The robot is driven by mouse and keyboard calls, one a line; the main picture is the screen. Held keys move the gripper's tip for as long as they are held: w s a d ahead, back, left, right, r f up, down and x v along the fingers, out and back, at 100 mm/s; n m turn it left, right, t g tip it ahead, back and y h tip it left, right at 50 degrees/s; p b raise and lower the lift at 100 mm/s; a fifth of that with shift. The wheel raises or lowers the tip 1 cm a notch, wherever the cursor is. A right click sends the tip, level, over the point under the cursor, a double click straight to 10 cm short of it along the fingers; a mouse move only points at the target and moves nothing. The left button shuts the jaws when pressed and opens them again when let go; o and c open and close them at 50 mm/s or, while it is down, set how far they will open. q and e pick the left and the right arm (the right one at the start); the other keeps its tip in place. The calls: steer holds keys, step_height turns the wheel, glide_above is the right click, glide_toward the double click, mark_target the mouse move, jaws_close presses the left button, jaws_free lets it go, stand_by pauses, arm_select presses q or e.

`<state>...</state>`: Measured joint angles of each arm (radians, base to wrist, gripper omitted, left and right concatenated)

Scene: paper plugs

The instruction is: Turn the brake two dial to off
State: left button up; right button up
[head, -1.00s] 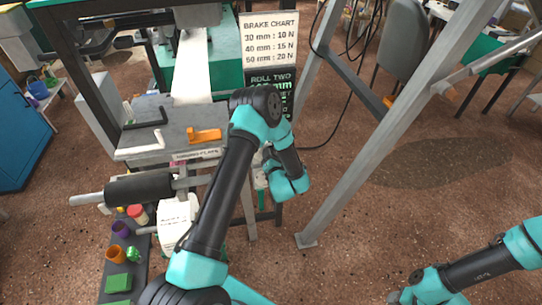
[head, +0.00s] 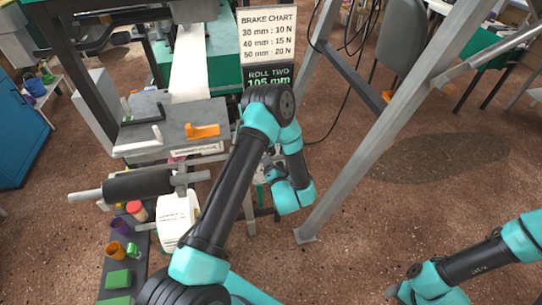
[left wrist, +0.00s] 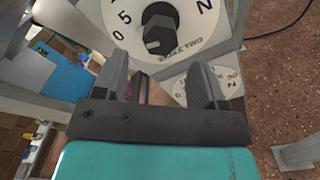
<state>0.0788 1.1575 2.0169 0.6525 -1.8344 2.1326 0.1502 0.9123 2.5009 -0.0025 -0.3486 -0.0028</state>
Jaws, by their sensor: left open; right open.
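The brake two dial has a round pale face (left wrist: 192,38) with a black knob (left wrist: 158,30) at its middle, at the top of the left wrist view. A 0, a 5 and an N show on the face. The knob's exact setting cannot be told, and no "off" mark is readable. My left gripper (left wrist: 159,65) is open. In that picture its fingers are below the knob, with nothing held between them. In the head view my left arm hides the dial. My right gripper (head: 393,292) is open and empty at the lower right, over the floor.
A second dial face (left wrist: 208,80) shows behind the right finger in the left wrist view. In the head view, a brake chart (head: 267,35) stands behind my left arm. A slanted grey post (head: 375,135) rises to its right. A black roller (head: 138,186) juts out left.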

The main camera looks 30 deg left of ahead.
arm_select(q)
steer(key=v, duration=1)
steer(key=shift+s+d, duration=0.1)
step_height(320, 180, down, 8)
steer(key=s+d+m+g+h, duration=0.25)
steer(key=m+g+h, duration=0.25)
steer(key=m+h, duration=0.95)
steer(key=s+d+m+g+h, duration=0.1)
steer(key=s+d+m+g, duration=0.1)
steer(key=s+m+g, duration=0.5)
steer(key=s+m, duration=0.5)
steer(key=m, duration=0.7)
